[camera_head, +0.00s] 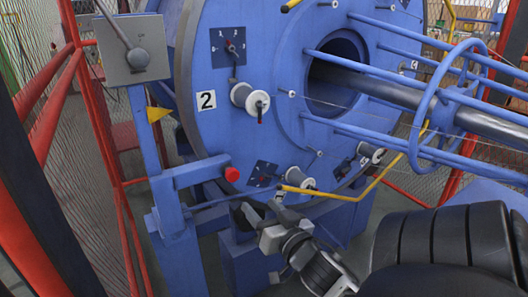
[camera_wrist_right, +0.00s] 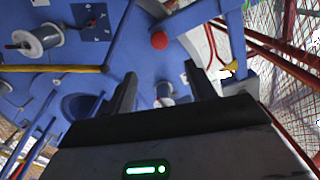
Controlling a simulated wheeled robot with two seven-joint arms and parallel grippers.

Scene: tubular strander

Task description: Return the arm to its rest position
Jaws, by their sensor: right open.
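My right gripper (camera_head: 259,209) is low in the middle of the head view, in front of the blue machine's lower part. Its two dark fingers also show in the right wrist view (camera_wrist_right: 160,82), apart with nothing held between them. A red button (camera_head: 232,174) on the end of a blue bar sits just above and left of the gripper; it also shows in the right wrist view (camera_wrist_right: 159,40), beyond the fingers. My right arm runs from the gripper to the lower right. My left gripper is not in view.
The large blue strander disc (camera_head: 215,105) carries white spools (camera_head: 257,103) and a "2" label. A yellow bar (camera_head: 330,194) passes close to the right gripper. A grey lever box (camera_head: 133,50) and red fence (camera_head: 95,110) stand left. Blue rods extend right.

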